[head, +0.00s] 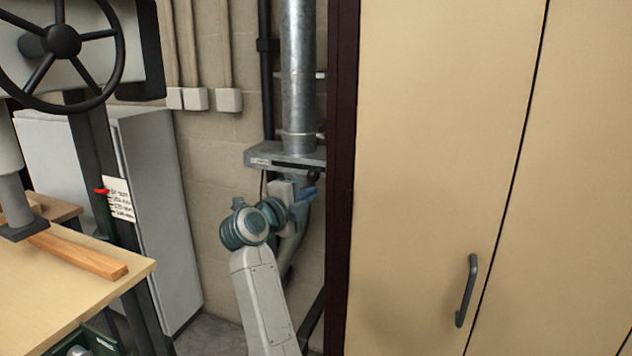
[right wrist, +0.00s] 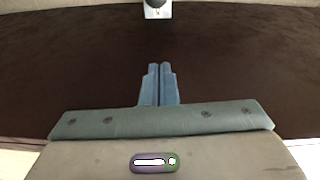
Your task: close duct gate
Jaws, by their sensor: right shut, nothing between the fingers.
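The duct gate (head: 275,155) is a flat grey metal slide housing across the round galvanised duct (head: 298,80) in the back corner. A dark round knob (head: 313,174) shows just under its right end. My right gripper (head: 306,194) is just below the housing, close to the knob; I cannot tell whether it touches. In the right wrist view its two blue fingers (right wrist: 160,84) are together and empty in front of a dark brown surface. A small pale part with a dark round top (right wrist: 157,9) shows at that view's top edge. My left gripper is out of view.
A tall beige cabinet (head: 430,130) with a dark brown edge (head: 341,200) stands close on the right of the duct. A wooden bench (head: 60,290), a machine with a black handwheel (head: 63,40) and a grey cabinet (head: 155,200) are on the left.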

